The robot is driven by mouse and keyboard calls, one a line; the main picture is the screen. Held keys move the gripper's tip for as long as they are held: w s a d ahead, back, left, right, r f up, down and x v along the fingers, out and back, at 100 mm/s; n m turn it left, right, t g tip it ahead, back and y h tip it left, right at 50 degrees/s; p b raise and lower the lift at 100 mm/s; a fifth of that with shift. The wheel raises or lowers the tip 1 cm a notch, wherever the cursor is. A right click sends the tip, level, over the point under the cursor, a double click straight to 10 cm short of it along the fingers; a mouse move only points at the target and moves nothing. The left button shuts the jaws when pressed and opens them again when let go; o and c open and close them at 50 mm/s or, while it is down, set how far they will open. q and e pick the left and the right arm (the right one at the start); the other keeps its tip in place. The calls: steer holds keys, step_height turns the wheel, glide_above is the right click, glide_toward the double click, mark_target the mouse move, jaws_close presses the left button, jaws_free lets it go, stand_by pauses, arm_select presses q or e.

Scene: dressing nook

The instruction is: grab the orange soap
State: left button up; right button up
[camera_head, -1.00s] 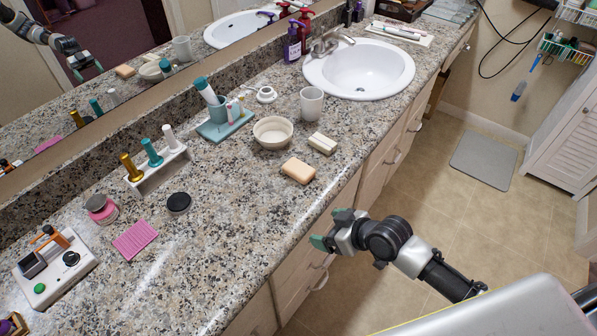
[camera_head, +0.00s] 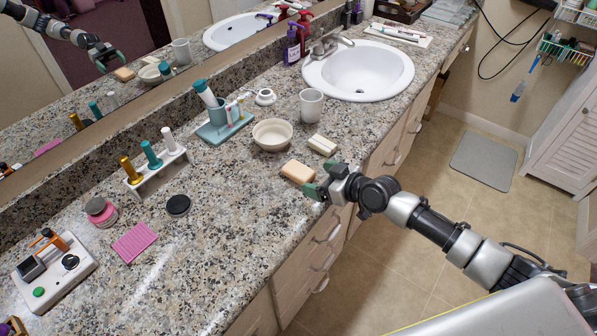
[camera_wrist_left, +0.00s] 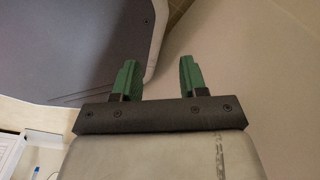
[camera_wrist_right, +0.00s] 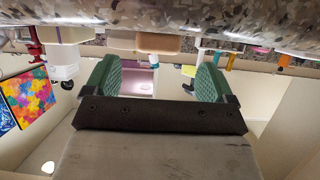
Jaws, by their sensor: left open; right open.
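The orange soap (camera_head: 297,171), a pale peach-orange bar, lies flat near the counter's front edge in the head view. In the right wrist view, which looks upside down, the soap (camera_wrist_right: 158,43) shows ahead of the gap between the fingers. My right gripper (camera_head: 325,181) is open and empty, with its green fingertips just right of the soap at the counter edge. The near fingertip is very close to the soap; I cannot tell whether they touch. My left gripper (camera_wrist_left: 158,78) is open and empty in the left wrist view, and outside the head view.
A cream soap bar (camera_head: 322,145) lies just behind the orange one. A bowl (camera_head: 272,134) and a cup (camera_head: 311,104) stand farther back. A pink sponge (camera_head: 134,242) and dark round lid (camera_head: 178,205) lie left. The counter (camera_head: 235,215) left of the soap is clear.

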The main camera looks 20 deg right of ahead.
mark_target(306, 174)
steer(key=x, duration=0.4)
steer(key=shift+w, duration=0.3)
steer(key=shift+s, duration=0.1)
steer(key=shift+c, duration=0.3)
steer(key=c, duration=1)
